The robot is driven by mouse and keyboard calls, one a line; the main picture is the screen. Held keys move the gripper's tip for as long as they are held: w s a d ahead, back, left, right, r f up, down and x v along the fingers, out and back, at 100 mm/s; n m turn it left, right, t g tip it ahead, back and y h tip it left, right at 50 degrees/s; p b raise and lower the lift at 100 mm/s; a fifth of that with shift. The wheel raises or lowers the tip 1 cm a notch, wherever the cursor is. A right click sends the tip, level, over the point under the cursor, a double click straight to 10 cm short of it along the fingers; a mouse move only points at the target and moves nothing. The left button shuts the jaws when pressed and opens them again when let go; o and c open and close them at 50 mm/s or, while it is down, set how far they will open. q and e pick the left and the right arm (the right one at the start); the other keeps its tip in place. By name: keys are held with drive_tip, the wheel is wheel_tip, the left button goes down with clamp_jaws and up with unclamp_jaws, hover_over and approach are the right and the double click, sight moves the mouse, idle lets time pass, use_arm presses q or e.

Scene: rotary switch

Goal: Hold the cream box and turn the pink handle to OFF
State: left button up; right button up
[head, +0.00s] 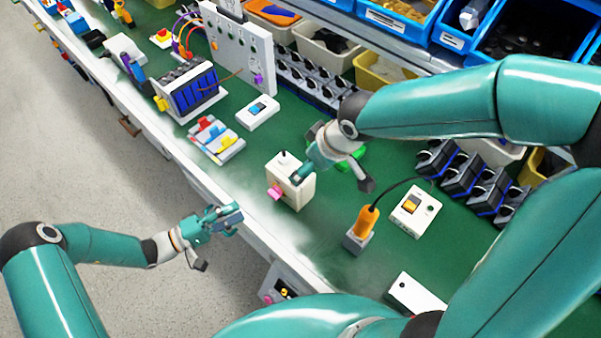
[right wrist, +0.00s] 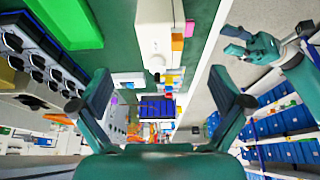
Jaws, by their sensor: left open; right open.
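The cream box (head: 296,194) stands upright near the front edge of the green bench, with a dark knob on top. Its pink handle (head: 274,193) sticks out from the side facing the aisle. My right gripper (head: 305,170) is at the far right side of the box and partly covers it. In the right wrist view the open fingers (right wrist: 162,95) have the cream box (right wrist: 155,28) ahead, at the top of the picture. I cannot tell whether they touch it. My left gripper (head: 226,218) is open and empty off the bench edge, left of the handle.
An orange-handled tool (head: 367,220) stands in a grey holder right of the box, near a white switch box (head: 414,210). A tray with coloured switches (head: 216,140) lies to the left. Bins (head: 325,45) line the back.

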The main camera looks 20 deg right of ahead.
drive_tip(key=x, duration=0.9)
drive_tip(key=shift+w+f, duration=0.1)
